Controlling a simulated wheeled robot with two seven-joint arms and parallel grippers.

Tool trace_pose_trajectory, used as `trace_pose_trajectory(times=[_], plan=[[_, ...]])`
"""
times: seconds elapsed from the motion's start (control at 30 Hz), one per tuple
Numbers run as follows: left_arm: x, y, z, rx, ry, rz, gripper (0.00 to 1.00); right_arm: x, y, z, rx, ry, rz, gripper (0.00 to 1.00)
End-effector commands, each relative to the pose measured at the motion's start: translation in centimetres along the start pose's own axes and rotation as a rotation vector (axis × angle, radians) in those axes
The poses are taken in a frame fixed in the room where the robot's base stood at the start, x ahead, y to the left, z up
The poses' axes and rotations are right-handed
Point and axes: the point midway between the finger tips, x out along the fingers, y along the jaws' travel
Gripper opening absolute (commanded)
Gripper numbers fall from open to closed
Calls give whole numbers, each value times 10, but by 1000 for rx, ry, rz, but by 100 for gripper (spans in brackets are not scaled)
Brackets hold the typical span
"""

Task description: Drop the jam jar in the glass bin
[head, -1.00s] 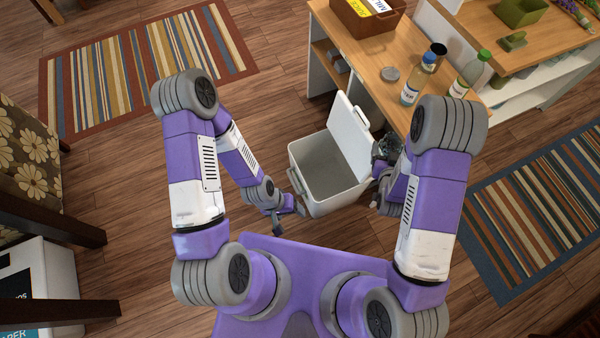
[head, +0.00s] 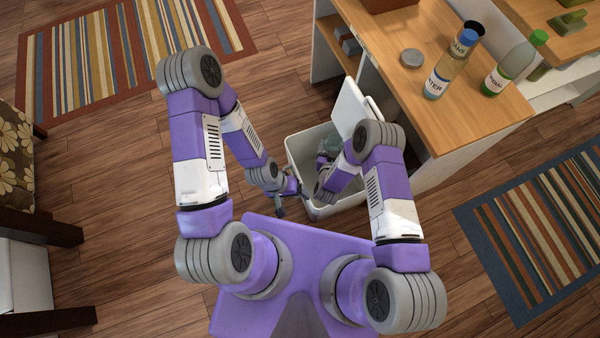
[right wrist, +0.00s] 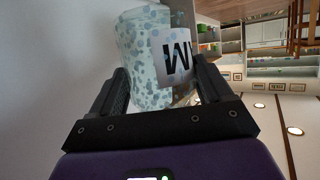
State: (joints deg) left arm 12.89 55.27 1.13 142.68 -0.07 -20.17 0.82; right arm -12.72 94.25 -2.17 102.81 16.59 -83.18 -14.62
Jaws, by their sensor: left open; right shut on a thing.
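The jam jar (right wrist: 148,62) is pale, speckled glass with a partly visible lettered label. My right gripper (right wrist: 152,85) is shut on it, one finger on each side. In the head view, the jar (head: 328,147) is over the opening of a white bin (head: 303,158), low at its mouth, partly hidden by my right arm. The bin's hinged lid (head: 352,108) stands open at the back. No label on this bin shows. My left gripper (head: 291,196) is open and empty, at the bin's front left edge; I cannot tell whether it touches.
A wooden counter (head: 440,125) stands right of the bin, holding bottles (head: 452,65) and a grey lid-like disc (head: 411,58). A chair (head: 20,170) and a white container (head: 25,275) are at the left. The wooden floor (head: 125,210) between is clear.

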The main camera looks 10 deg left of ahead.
Motion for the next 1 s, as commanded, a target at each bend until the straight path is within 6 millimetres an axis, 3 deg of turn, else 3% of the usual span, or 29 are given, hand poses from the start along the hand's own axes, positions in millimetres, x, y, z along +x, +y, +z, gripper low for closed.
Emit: trace_pose_trajectory(times=[0.53, 0.9, 0.93, 1.0], plan=[[42, -16, -2, 0, 0, 0, 85, 21, 0, 50, 0, 1, 0, 6], [44, -16, -2, 0, 0, 0, 85, 23, 0, 53, 0, 1, 0, 6], [44, -16, -2, 0, 0, 0, 85, 23, 0, 53, 0, 1, 0, 83], [44, -16, -2, 0, 0, 0, 85, 23, 0, 53, 0, 1, 0, 94]])
